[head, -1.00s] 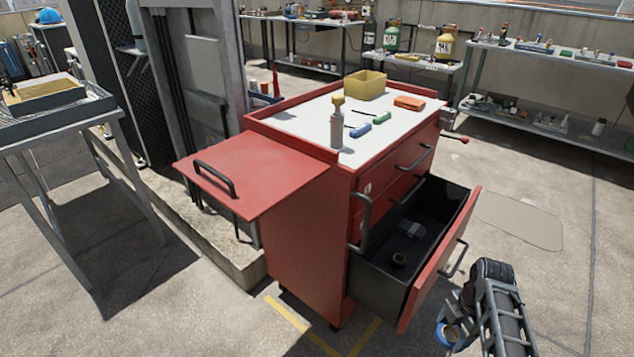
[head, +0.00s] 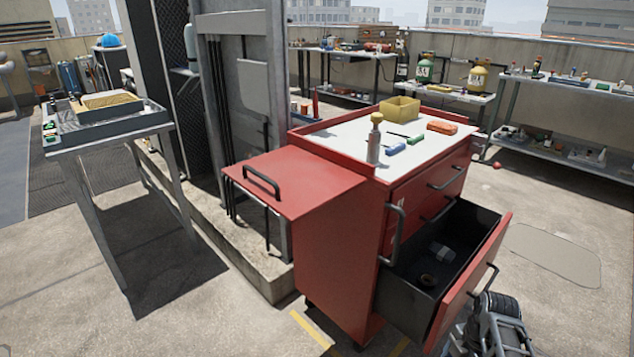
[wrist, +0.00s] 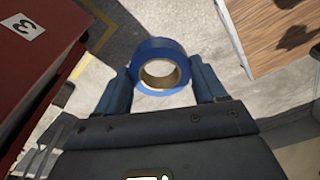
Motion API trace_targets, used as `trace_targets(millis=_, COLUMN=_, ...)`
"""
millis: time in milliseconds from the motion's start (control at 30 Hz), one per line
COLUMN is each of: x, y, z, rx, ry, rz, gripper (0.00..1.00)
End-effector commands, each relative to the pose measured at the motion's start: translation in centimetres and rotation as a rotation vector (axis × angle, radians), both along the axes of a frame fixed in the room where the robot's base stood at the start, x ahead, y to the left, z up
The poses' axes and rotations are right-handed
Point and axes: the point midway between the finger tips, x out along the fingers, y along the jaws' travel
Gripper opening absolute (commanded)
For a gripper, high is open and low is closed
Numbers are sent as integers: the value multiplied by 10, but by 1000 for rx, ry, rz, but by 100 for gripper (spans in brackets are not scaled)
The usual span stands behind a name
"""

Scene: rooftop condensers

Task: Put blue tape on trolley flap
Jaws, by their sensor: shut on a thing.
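The roll of blue tape (wrist: 160,65) is in my gripper (wrist: 160,82), gripped between the two fingers, its hole facing the wrist camera. In the head view the tape is hidden, and only part of my arm shows at the lower right, by the open drawer. The red trolley (head: 340,255) stands right of the middle. Its flap (head: 318,187) is raised level on the left side, with a black handle (head: 262,181) on top and otherwise bare. The tape is away from the flap, on the drawer side of the trolley.
The trolley's open drawer (head: 465,291) juts out to the right and holds small dark items. A grey table (head: 105,137) stands left. Floor in front of the flap is clear.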

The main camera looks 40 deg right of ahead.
Motion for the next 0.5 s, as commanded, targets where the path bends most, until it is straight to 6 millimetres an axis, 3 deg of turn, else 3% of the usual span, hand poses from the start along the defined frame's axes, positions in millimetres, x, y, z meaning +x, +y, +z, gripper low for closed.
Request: trace_targets(millis=500, x=0, y=0, z=103, rx=0, ry=0, rz=0, gripper=40)
